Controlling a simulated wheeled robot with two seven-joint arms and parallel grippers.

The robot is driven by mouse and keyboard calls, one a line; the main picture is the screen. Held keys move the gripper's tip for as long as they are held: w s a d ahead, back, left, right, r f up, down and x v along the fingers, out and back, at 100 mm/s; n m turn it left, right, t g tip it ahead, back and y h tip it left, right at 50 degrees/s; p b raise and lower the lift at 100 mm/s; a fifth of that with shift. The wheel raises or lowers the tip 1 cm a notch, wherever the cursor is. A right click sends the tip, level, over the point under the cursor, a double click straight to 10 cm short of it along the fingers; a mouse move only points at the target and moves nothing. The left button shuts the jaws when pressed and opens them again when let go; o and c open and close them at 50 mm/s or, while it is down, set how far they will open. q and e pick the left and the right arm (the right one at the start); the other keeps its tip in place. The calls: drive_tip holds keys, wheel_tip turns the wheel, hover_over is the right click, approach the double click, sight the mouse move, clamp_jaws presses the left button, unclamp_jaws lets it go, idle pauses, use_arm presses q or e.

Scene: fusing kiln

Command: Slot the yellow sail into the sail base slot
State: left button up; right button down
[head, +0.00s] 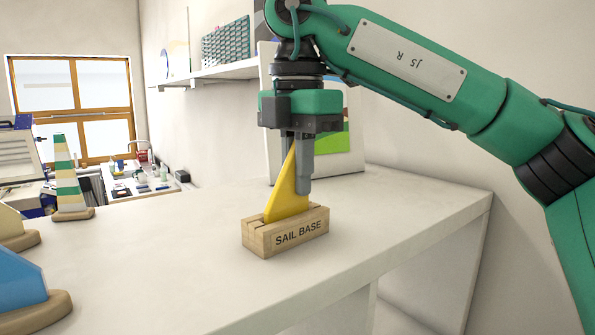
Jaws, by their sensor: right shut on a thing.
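The yellow sail (284,195) stands upright, its lower edge at the top of the wooden sail base (268,241), which is labelled SAIL BASE. The sail's bottom meets the slot line; how deep it sits is hidden by the block's front. My right gripper (297,184) points down from above and is shut on the upper part of the sail, with its fingers around it. The sail base rests on the white counter near its front edge. My left gripper is not in view.
The white counter (170,270) is clear around the base. A striped sail on a stand (68,180) and a blue sail (20,281) stand at the left. A panel with a green patch (333,150) leans behind the gripper. A shelf (215,73) hangs on the wall.

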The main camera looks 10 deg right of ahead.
drive_tip(key=shift+f+b, duration=0.4)
drive_tip(key=shift+b, duration=0.05)
idle(1.1)
drive_tip(key=c, duration=1.4)
unclamp_jaws()
drive_tip(key=shift+c, duration=0.2)
drive_tip(key=shift+r, duration=0.1)
wheel_tip(320, 180, up, 14)
drive_tip(key=p, duration=0.3)
drive_tip(key=shift+f, duration=0.25)
